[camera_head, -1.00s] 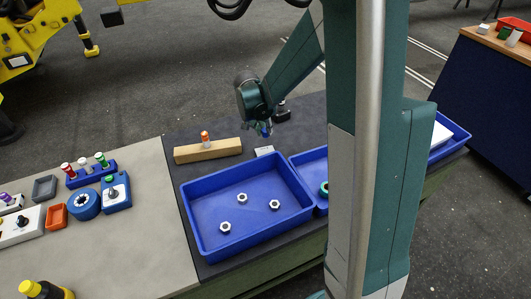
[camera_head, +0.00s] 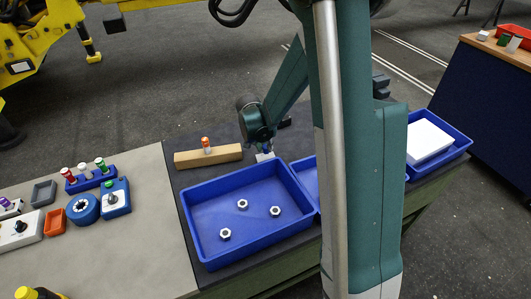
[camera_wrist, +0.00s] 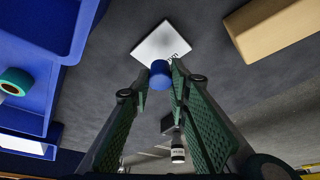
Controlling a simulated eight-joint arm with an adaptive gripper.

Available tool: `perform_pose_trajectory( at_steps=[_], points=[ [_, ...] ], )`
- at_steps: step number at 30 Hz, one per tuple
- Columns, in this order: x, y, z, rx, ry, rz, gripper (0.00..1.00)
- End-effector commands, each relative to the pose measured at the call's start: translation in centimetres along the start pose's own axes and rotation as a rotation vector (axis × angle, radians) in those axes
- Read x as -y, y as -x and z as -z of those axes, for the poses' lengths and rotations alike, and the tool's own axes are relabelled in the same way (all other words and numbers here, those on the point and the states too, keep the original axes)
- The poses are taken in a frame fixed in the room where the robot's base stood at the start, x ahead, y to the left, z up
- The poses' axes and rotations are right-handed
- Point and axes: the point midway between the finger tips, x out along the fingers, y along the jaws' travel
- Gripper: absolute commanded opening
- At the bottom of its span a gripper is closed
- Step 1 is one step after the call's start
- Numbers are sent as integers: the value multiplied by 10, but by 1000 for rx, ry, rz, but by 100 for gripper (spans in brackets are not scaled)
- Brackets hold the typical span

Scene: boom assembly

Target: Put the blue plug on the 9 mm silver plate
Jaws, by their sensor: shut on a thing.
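The blue plug (camera_wrist: 159,74) is between the fingertips of my gripper (camera_wrist: 162,80) in the wrist view. The gripper is shut on it. The silver plate (camera_wrist: 158,42) lies flat on the dark mat just beyond the plug, with dark print near one edge. The plug overlaps the plate's near corner in this view; I cannot tell whether they touch. In the head view my gripper (camera_head: 266,148) is small and right over the plate (camera_head: 262,157), partly covering it.
A wooden block (camera_head: 208,156) with an orange-topped plug lies left of the plate; its end shows in the wrist view (camera_wrist: 268,30). A blue tray (camera_head: 245,216) with hex nuts stands in front. Another blue tray (camera_wrist: 40,25) is close by at left in the wrist view.

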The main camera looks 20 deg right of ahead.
Motion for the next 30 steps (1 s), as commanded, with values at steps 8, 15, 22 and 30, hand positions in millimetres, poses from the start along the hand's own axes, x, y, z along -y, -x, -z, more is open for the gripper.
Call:
perform_pose_trajectory(
  at_steps=[8,15,22,30],
  points=[
    [0,0,0,0,0,0,13],
    [0,-13,-5,0,0,0,13],
    [0,-32,-13,0,0,0,13],
    [0,-35,-14,0,0,0,13]
  ],
)
